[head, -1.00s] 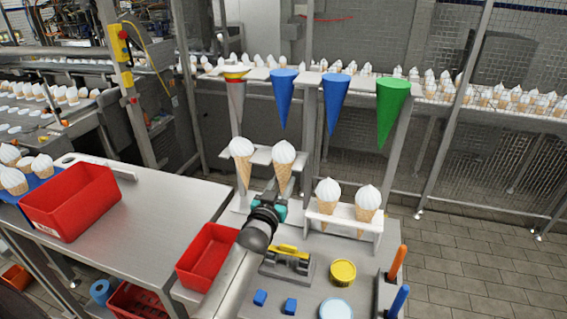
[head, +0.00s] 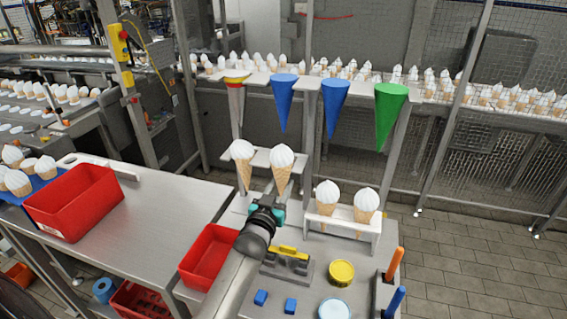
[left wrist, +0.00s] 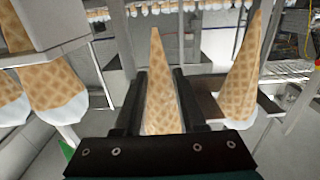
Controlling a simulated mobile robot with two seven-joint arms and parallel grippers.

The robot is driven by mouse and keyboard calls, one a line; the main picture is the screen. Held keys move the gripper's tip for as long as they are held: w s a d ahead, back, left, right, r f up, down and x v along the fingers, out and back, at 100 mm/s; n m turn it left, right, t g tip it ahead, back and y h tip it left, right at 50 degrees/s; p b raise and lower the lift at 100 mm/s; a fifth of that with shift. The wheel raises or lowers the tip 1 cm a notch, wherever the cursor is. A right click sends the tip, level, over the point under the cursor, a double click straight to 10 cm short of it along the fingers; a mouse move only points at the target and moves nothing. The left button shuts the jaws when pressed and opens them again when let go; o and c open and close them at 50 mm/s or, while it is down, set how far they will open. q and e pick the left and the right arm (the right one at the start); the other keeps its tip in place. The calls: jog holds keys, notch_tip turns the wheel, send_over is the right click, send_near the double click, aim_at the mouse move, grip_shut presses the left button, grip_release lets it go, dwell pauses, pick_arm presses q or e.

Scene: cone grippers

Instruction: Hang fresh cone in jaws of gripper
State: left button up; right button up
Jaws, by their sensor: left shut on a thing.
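My left gripper (left wrist: 160,108) is shut on a waffle cone (left wrist: 163,85); in the left wrist view the cone stands tip up between the two dark fingers. In the head view this looks like the right-hand cone (head: 281,163) of the upper white rack, white top up, with my gripper low at its tip. Its neighbour, another cone (head: 243,160), is beside it on the left. Two more cones (head: 327,198) (head: 366,203) sit in a lower white rack. My right gripper is not in view.
A red bin (head: 207,258) stands left of my arm, and a larger red bin (head: 75,203) is on the left table. A yellow round tin (head: 341,272), blue blocks (head: 261,298) and upright orange (head: 395,263) and blue rods are at the front right.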

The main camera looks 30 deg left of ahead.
pick_arm(q)
jog(key=p+v, duration=0.3)
jog(key=v, duration=0.3)
jog(key=shift+s+p, duration=0.35)
jog(key=shift+p, duration=0.05)
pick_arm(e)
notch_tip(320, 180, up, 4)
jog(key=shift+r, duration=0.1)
pick_arm(q)
jog(key=shift+d, duration=0.1)
dwell(0.6)
